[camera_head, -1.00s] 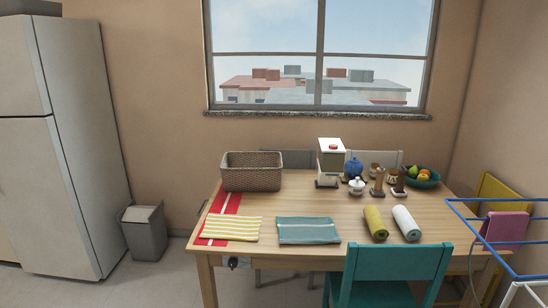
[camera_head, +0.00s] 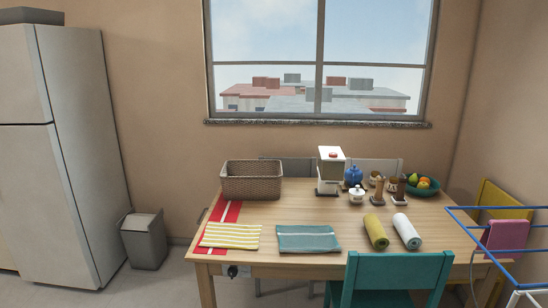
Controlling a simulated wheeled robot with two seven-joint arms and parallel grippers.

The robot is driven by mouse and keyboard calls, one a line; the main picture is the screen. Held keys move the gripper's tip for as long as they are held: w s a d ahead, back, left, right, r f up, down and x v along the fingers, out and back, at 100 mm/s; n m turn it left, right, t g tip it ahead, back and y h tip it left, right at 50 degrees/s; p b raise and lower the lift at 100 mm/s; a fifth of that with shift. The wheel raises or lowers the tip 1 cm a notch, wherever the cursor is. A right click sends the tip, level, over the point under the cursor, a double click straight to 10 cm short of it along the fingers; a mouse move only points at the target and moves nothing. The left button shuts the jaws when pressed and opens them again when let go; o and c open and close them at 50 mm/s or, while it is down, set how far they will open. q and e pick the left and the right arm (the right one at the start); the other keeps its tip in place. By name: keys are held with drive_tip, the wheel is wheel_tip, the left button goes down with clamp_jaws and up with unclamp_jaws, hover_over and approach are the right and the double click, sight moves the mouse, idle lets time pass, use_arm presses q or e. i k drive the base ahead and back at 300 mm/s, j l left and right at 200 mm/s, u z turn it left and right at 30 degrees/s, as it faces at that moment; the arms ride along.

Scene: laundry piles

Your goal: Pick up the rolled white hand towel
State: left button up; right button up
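The rolled white hand towel (camera_head: 407,231) lies on the wooden table (camera_head: 325,207) near its front right part. A rolled yellow-green towel (camera_head: 376,231) lies just left of it, roughly parallel and a little apart. A folded teal towel with pale stripes (camera_head: 308,239) and a folded yellow-and-white striped towel (camera_head: 231,236) lie flat further left. Neither of my grippers is in view.
A teal chair (camera_head: 398,272) stands at the table's front, below the rolled towels. A wicker basket (camera_head: 252,182), a dispenser (camera_head: 331,170) and a fruit bowl (camera_head: 422,187) stand at the back.

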sight(412, 240)
drive_tip(key=i+l+z, duration=0.1)
drive_tip(key=z, duration=0.3)
drive_tip(key=i+l+z, duration=0.1)
drive_tip(key=z, duration=0.3)
drive_tip(key=i+l+z, duration=0.1)
drive_tip(key=i+z, duration=0.35)
drive_tip(key=i, duration=0.85)
